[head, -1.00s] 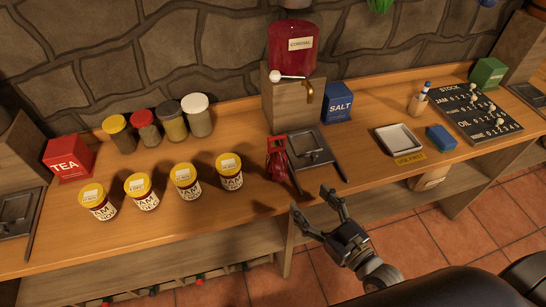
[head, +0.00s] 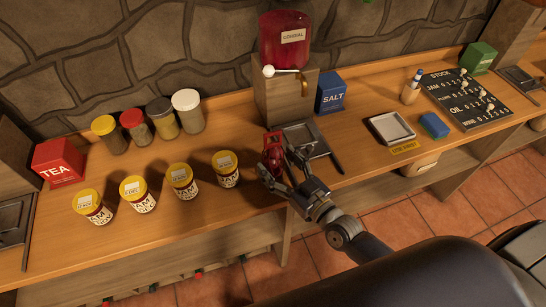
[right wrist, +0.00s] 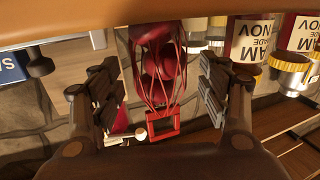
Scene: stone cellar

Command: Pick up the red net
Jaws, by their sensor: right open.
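The red net (head: 273,152) hangs or stands at the counter's front part, just left of the dark metal tray below the cordial dispenser. In the right wrist view the net (right wrist: 160,70) shows round red items inside red mesh, with a red square frame at one end. My right gripper (head: 279,170) is at the net, its fingers open. In the right wrist view the net lies between the two fingers of the gripper (right wrist: 160,90), with a gap on each side. The gripper partly hides the net in the head view. My left gripper is not in view.
Several yellow-lidded jam jars, the closest one (head: 226,170), stand left of the net. The dark tray (head: 318,146) and the blue salt box (head: 331,92) are to the right. The cordial dispenser (head: 286,45) stands behind. The counter's front edge is close below.

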